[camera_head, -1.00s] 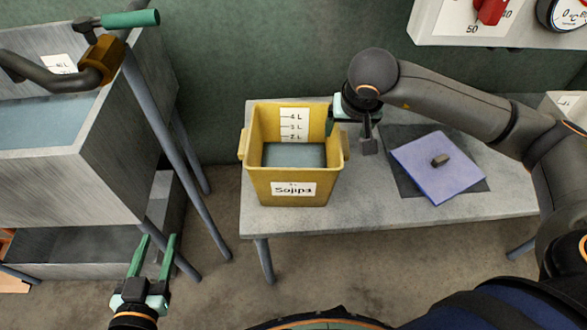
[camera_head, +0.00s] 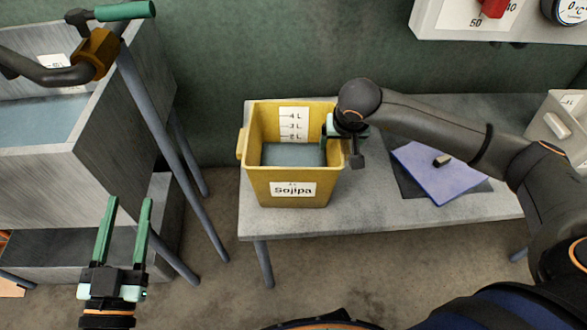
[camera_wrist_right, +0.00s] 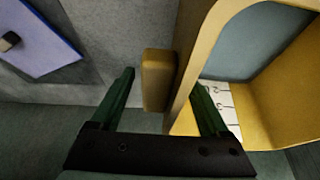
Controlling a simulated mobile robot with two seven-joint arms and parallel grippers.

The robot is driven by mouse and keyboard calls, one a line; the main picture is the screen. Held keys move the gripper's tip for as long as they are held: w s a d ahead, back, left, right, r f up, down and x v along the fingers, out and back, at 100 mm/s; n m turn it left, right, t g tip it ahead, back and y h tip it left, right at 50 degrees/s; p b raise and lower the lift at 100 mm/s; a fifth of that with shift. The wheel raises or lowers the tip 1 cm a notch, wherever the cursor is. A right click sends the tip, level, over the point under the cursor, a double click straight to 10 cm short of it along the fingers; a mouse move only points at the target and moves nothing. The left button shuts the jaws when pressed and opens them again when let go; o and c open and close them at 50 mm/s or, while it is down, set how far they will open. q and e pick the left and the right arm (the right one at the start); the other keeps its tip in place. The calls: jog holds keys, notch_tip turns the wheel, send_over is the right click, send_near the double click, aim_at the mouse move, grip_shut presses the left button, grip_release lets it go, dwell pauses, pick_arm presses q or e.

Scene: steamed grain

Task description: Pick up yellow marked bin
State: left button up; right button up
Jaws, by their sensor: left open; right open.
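The yellow bin (camera_head: 262,185) stands upright on the grey table, with a white "Sojipa" label on its front, litre marks on its inner back wall and grey-blue contents. My right gripper (camera_head: 330,128) is at the bin's right rim. In the right wrist view the bin's yellow handle (camera_wrist_right: 158,80) lies between the two green fingers of my right gripper (camera_wrist_right: 165,95), which are open; one finger is outside the bin and the other overlaps its inside. My left gripper (camera_head: 125,205) is open and empty, left of the table and in front of the metal sink.
The grey table (camera_head: 400,212) carries a purple board (camera_head: 435,178) with a small dark block, right of the bin. A metal basin (camera_head: 60,170) with a pipe and green-handled valve (camera_head: 124,10) stands at left. A panel with a gauge hangs at upper right.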

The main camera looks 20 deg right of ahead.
grip_shut()
dwell(0.5)
dwell(0.8)
jog(key=shift+w+r, duration=0.1)
jog(key=shift+r, duration=0.1)
